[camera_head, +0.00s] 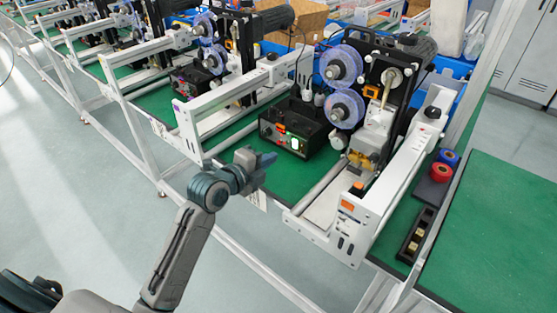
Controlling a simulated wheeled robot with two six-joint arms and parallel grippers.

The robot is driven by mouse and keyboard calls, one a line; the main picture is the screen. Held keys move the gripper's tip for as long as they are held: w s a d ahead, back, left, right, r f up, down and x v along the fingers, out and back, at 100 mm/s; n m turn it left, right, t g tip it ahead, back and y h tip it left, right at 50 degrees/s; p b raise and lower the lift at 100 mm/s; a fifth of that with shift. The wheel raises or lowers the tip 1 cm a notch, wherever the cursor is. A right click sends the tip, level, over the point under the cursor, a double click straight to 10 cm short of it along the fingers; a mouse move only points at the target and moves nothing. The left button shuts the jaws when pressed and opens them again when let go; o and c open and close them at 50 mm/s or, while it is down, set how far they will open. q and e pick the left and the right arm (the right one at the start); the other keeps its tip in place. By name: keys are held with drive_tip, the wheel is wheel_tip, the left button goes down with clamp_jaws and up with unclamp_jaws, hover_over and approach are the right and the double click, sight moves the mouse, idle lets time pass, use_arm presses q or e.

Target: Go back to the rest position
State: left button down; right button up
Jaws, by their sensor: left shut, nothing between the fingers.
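My left gripper (262,170) is in the head view, at the end of my arm that comes in from the lower left. It is shut and holds nothing. It hangs near the front edge of the green bench (233,147), to the left of the nearest coder machine (368,120). My right gripper is not in view.
The black control box (296,128) stands behind my left gripper. White machine rails (388,185) rise at the right. A blue roll (449,158), a red roll (440,172) and a black tray (416,236) lie right of them. The grey floor (110,210) at left is free.

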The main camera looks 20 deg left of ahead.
use_arm(q)
drive_tip(key=shift+s+a+r, duration=0.2)
drive_tip(key=shift+s+r, duration=0.1)
drive_tip(key=shift+s, duration=0.3)
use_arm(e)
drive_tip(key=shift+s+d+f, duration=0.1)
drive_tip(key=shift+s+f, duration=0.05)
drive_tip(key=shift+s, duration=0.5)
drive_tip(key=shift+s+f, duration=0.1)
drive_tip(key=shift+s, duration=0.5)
